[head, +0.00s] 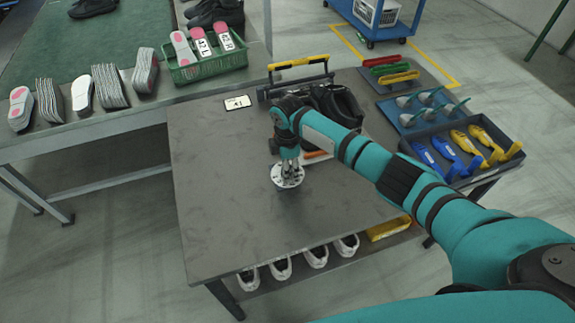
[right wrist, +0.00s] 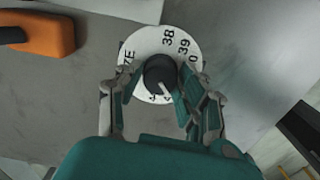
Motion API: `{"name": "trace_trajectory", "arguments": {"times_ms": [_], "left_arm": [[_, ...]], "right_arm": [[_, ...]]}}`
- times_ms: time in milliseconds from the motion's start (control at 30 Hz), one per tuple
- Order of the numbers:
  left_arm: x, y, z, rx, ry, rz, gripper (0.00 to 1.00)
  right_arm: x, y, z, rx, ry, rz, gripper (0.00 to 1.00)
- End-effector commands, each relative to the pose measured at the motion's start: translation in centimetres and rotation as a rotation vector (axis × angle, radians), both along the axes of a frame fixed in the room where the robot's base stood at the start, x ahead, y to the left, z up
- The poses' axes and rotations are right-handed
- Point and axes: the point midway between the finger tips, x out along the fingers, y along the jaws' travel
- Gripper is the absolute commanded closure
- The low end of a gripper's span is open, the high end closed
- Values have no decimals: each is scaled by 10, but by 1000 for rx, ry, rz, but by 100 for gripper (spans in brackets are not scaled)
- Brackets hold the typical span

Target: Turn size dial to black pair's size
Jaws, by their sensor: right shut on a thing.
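The size dial (head: 287,178) is a white disc on the grey table. In the right wrist view the dial (right wrist: 188,32) shows 38, 39 and part of another number; its lower side is hidden. Its dark knob (right wrist: 158,70) has a pale pointer line slanting toward the lower right of the picture. My right gripper (right wrist: 156,84) is shut on the knob, one finger on each side; it also shows in the head view (head: 289,165). Black shoes (head: 340,103) stand behind my right arm, partly hidden. A small white card (head: 237,102) lies left of them, its print too small to read. My left gripper is out of view.
An orange-and-black item (right wrist: 45,32) lies beside the dial. A toolbox-like rack with a yellow handle (head: 300,64) stands behind the shoes. A dark tray (head: 447,176) with blue and yellow tools is at right. The table's left and front are clear.

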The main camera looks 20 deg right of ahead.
Motion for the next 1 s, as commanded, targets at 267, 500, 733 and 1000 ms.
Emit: {"name": "trace_trajectory", "arguments": {"times_ms": [267,500,733,1000], "left_arm": [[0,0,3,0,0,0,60],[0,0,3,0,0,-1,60],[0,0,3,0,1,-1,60],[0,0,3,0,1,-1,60]], "right_arm": [[0,0,0,0,-1,194,94],[0,0,0,0,-1,291,94],[0,0,0,0,-1,325,94],[0,0,0,0,-1,327,94]]}}
